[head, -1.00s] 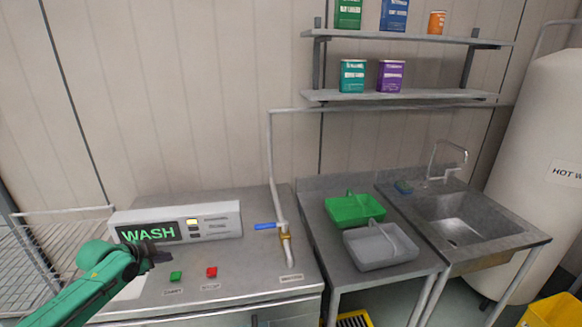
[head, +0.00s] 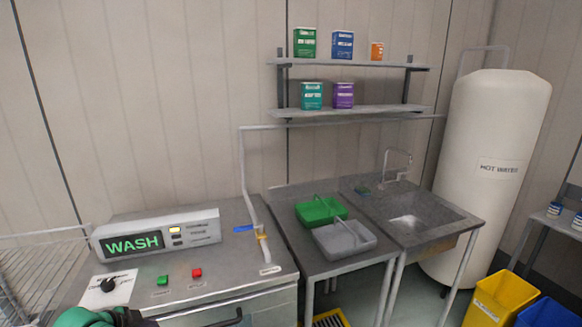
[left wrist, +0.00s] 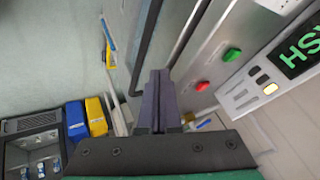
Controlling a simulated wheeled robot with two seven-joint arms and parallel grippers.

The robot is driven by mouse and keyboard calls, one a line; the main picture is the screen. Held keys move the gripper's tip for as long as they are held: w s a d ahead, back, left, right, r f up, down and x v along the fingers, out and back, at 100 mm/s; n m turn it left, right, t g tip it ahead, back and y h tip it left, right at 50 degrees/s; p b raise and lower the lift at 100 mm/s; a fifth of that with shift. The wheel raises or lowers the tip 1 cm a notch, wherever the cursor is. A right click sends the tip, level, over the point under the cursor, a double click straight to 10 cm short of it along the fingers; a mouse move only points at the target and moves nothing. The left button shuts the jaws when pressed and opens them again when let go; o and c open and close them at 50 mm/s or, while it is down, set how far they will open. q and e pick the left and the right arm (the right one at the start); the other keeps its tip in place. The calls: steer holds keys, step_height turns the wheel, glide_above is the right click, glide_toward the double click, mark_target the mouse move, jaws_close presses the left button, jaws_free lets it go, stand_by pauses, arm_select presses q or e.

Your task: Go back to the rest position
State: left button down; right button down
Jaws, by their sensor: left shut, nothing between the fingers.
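My left gripper (head: 130,318) shows only in part at the bottom left edge of the head view, low in front of the washer's front side. In the left wrist view its dark fingers (left wrist: 157,95) are shut together with nothing between them. The washer's WASH display (head: 133,244), black dial (head: 108,285), green button (head: 162,280) and red button (head: 196,273) are in the head view, apart from the gripper. The green button (left wrist: 232,54) and red button (left wrist: 202,86) also show in the left wrist view. My right gripper is in neither view.
A green tray (head: 320,211) and a grey tray (head: 345,240) sit on the counter right of the washer. Further right are a sink (head: 418,219), a hot water tank (head: 490,170), a yellow bin (head: 500,299) and a blue bin (head: 548,314). A wire rack (head: 30,270) stands at left.

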arm_select(q)
steer(key=s+d+f+n+g, duration=0.2)
steer(key=s+d+f, duration=0.3)
steer(key=s+d, duration=0.7)
steer(key=s+d+r+n+g+y, duration=0.1)
steer(key=s+r+n+g+y, duration=0.15)
steer(key=s+n, duration=0.65)
steer(key=s+f+m+b, duration=0.1)
steer(key=s+f+m, duration=0.1)
steer(key=f, duration=1)
steer(key=s+f+m+b, duration=0.1)
steer(key=s+f+b, duration=0.1)
steer(key=f, duration=0.9)
steer(key=s+a+f+g+b, duration=0.2)
steer(key=s+f, duration=1.6)
steer(key=f, duration=0.1)
steer(key=shift+a+f+h, duration=0.25)
steer(key=shift+a+h, duration=0.05)
steer(key=shift+h, duration=0.05)
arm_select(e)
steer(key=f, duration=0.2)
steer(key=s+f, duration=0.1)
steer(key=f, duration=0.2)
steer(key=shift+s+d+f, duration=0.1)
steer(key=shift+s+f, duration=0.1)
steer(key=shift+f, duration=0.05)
